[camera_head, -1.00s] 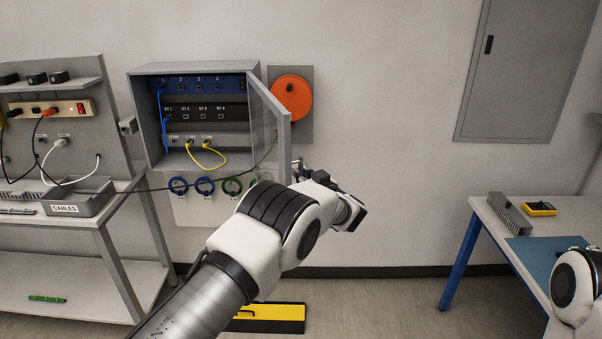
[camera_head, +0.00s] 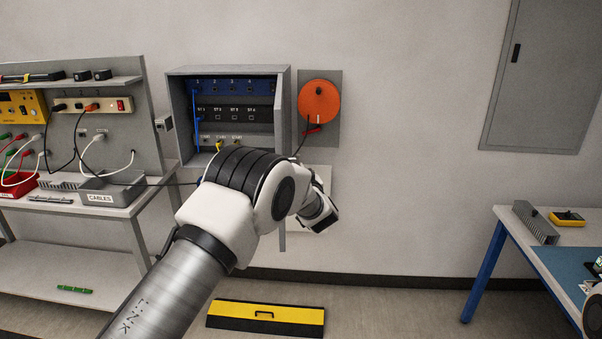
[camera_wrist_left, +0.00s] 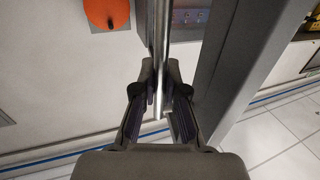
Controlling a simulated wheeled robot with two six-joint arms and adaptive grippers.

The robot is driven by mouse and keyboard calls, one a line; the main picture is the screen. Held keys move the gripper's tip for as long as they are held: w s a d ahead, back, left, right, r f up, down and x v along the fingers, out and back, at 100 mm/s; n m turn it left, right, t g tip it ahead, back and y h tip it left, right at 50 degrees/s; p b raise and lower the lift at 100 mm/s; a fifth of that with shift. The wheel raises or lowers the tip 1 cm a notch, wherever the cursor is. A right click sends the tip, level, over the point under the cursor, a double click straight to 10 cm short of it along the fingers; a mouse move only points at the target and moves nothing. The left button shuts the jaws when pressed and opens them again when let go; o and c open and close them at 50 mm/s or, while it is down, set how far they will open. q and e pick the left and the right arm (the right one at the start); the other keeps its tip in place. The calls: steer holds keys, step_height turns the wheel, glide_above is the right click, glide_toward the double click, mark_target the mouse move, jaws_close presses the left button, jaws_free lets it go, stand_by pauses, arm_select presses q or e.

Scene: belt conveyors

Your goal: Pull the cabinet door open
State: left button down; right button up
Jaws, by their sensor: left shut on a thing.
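The grey wall cabinet (camera_head: 220,70) stands open at the left of centre in the head view, with panels and sockets inside. Its door (camera_head: 283,115) is swung out towards me and looks nearly edge-on along the cabinet's right side; my arm hides part of it. In the left wrist view, my left gripper (camera_wrist_left: 162,92) is shut on a vertical metal bar handle (camera_wrist_left: 160,45), with the grey door (camera_wrist_left: 232,65) just to its right.
An orange disc (camera_head: 319,101) is on the wall right of the cabinet. A workbench with a cable tray (camera_head: 110,198) stands left; a blue-legged table (camera_head: 484,272) stands right. A yellow-black floor piece (camera_head: 265,317) lies below.

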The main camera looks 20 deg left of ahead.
arm_select(q)
steer(key=c, duration=1.2)
jaws_free()
steer(key=shift+s+a+r, duration=0.15)
steer(key=shift+a+r, duration=0.05)
steer(key=shift+d, duration=0.3)
steer(key=v, duration=1.2)
